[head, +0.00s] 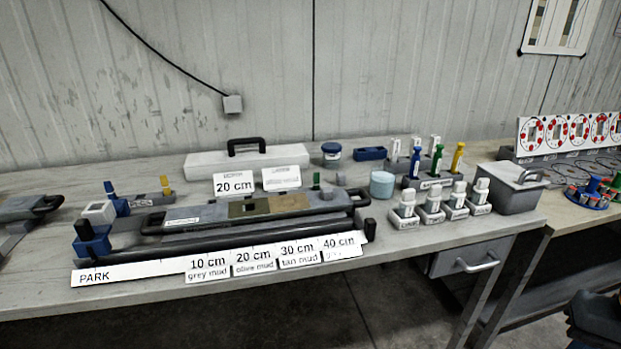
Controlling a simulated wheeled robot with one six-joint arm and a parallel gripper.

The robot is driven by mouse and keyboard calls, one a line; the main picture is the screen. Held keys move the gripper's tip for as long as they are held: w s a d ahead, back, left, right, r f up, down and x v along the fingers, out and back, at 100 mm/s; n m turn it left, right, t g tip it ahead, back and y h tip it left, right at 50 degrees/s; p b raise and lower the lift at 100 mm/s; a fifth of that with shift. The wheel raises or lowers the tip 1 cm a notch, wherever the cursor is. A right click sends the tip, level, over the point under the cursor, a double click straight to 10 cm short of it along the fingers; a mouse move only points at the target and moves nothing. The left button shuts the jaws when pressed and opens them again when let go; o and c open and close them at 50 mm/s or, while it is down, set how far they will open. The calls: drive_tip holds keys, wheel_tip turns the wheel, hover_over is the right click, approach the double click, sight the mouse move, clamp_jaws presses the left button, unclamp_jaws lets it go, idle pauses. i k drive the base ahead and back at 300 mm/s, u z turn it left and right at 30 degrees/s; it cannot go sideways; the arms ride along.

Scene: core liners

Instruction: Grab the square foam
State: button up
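I cannot tell for sure which thing is the square foam. Olive and tan square patches (249,208) lie on the tray's top. My gripper is not clearly seen in the head view.
Label cards (234,184) stand behind the tray, and a long ruler strip (140,271) marked PARK runs along its front. Small bottles in grey stands (430,207) and a grey lidded box (509,190) stand to the right. A dark object (597,318) is cut off at bottom right.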

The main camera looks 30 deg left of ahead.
sight(340, 177)
drive_tip(key=u, duration=0.6)
drive_tip(key=i, duration=0.5)
drive_tip(key=u, duration=0.5)
